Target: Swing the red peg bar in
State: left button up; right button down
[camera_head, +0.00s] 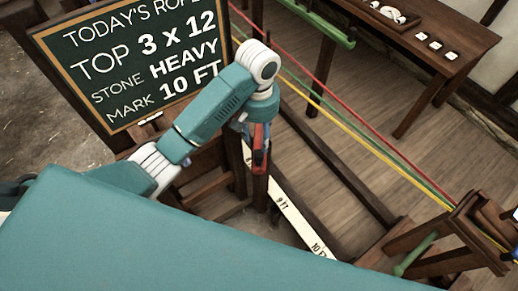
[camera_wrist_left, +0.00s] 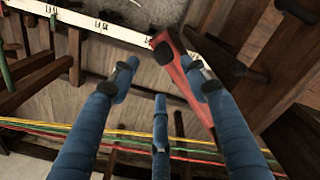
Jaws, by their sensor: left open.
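The red peg bar (camera_head: 259,158) shows in the head view just below the end of my left arm, beside a dark wooden post. In the left wrist view the red bar (camera_wrist_left: 178,62) slants from a dark round end at the upper middle down behind the right finger. My left gripper (camera_wrist_left: 163,84) is open, its blue fingers spread, with the bar passing close to the right finger; I cannot tell whether they touch. In the head view the left gripper (camera_head: 252,128) is small and partly hidden by the wrist.
A white marked scale strip (camera_head: 290,212) runs along the floor beside dark beams. Red, green and yellow ropes (camera_head: 350,125) stretch to a wooden frame (camera_head: 470,235) with a green handle (camera_head: 415,254). A chalkboard (camera_head: 135,60) stands behind my arm; a table (camera_head: 460,40) is at upper right.

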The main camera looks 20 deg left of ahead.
aim_at(259, 154)
pick_arm(q)
jog(key=shift+a+f, duration=0.1)
jog(key=shift+f, duration=0.8)
jog(key=shift+w+f+b, duration=0.35)
jog(key=shift+f+b, duration=0.05)
jog(key=shift+f, duration=0.25)
jog(key=f, duration=0.3)
jog(key=f+p, duration=0.1)
jog(key=f, duration=0.2)
jog(key=shift+s+a+f, duration=0.1)
jog(key=shift+s+f, duration=0.1)
jog(key=shift+f, duration=0.2)
pick_arm(e)
jog(key=shift+s+r, duration=0.1)
pick_arm(q)
grip_shut()
pick_arm(e)
jog(key=shift+d, duration=0.25)
